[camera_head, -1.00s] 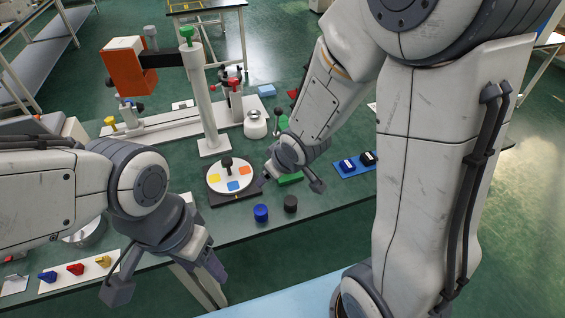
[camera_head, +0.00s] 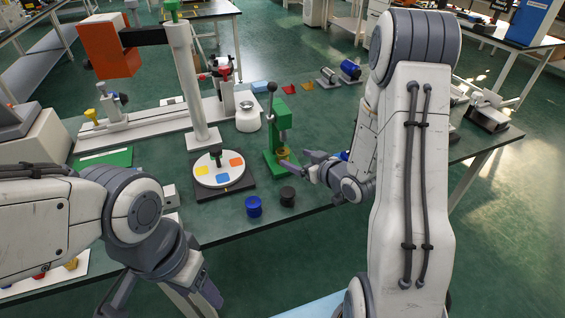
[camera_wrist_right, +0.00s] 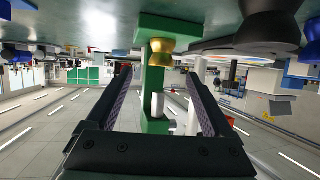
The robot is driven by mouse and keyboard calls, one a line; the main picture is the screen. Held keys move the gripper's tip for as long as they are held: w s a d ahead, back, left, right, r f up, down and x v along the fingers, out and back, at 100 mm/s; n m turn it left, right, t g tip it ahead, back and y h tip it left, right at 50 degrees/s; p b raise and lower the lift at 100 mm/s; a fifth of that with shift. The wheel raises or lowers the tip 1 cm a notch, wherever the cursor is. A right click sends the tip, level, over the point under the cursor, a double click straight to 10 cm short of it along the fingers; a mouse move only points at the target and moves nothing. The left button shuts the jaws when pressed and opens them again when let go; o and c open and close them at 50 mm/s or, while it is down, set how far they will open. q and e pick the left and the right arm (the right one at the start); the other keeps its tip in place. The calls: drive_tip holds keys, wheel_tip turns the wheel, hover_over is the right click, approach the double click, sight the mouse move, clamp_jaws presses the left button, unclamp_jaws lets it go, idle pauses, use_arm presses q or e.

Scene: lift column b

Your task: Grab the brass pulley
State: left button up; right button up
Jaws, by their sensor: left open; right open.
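The brass pulley (camera_head: 283,153) sits low on a green press-like stand (camera_head: 274,140) on the table. It shows as a gold, waisted piece in the right wrist view (camera_wrist_right: 157,50), which is upside down. My right gripper (camera_head: 298,161) is open beside the stand, its fingers pointing at the pulley. In the wrist view its fingers (camera_wrist_right: 158,76) lie either side of the stand; I cannot tell whether the pulley is between them. My left gripper (camera_head: 160,300) is open and empty in front of the table's near edge.
A blue spool (camera_head: 253,207) and a black spool (camera_head: 287,196) stand near the front edge. A round dial with coloured patches (camera_head: 219,170) lies to the left of the stand. A white-grey weight (camera_head: 247,117) stands behind it. A tall white post (camera_head: 197,90) rises further left.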

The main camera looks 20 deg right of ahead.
sight(284, 152)
drive_tip(key=x, duration=0.6)
drive_tip(key=shift+w+a+r+p, duration=0.15)
drive_tip(key=shift+w+a+p, duration=0.05)
drive_tip(key=shift+w+p, duration=0.1)
clamp_jaws()
